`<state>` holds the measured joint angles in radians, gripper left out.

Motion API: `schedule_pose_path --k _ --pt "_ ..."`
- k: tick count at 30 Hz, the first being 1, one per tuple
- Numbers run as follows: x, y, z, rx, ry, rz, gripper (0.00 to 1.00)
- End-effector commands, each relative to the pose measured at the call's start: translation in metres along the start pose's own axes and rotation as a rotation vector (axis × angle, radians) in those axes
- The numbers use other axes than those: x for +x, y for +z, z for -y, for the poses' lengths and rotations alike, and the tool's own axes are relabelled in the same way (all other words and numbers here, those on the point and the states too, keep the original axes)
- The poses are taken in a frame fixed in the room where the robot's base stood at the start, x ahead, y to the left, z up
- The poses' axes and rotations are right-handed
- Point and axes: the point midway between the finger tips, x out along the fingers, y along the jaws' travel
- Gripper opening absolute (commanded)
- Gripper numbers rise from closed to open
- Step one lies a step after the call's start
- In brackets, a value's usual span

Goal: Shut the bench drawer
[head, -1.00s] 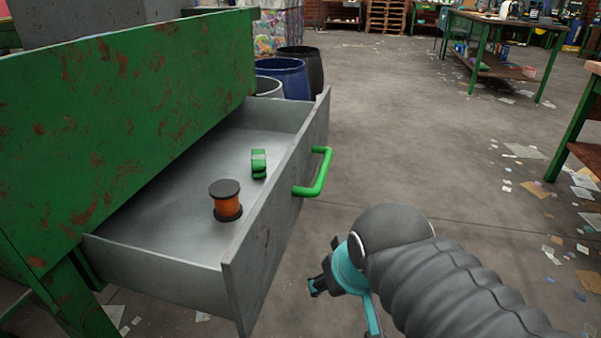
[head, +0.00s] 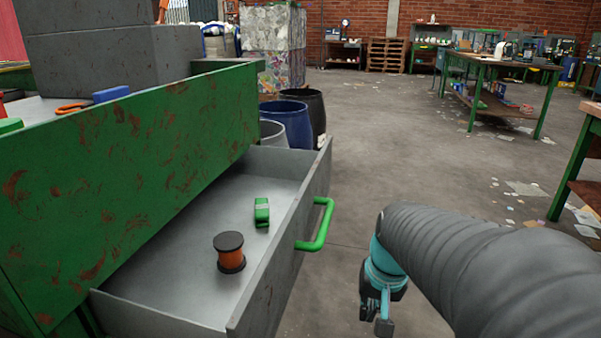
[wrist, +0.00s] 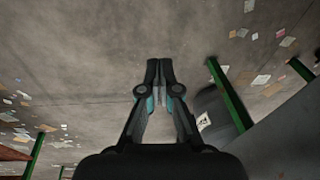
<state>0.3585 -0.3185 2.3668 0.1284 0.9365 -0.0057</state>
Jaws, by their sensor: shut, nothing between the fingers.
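The bench drawer (head: 283,262) is grey metal and stands pulled well out of the green, rust-flecked bench (head: 130,180) at the left of the head view. A green bar handle (head: 320,226) is on its front panel. An orange spool with black ends (head: 230,257) and a small green item (head: 262,212) lie inside the drawer. My gripper (head: 382,322) hangs to the right of the drawer front, apart from the handle. In the wrist view the gripper's fingers (wrist: 160,68) are together with nothing between them, over bare floor.
A blue barrel (head: 292,122) and a black barrel (head: 312,104) stand behind the drawer. Another bench (head: 578,185) is at the right edge. The concrete floor between is open, with scattered paper. Grey boxes (head: 95,60) sit on the green bench.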

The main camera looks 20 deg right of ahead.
Motion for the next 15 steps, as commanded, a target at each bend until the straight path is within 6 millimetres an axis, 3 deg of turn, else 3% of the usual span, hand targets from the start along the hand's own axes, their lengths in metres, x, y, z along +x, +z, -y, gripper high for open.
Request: schedule_pose_path --k 15 --pt "0.024 -0.105 -0.030 0.431 -0.406 0.305 0.00"
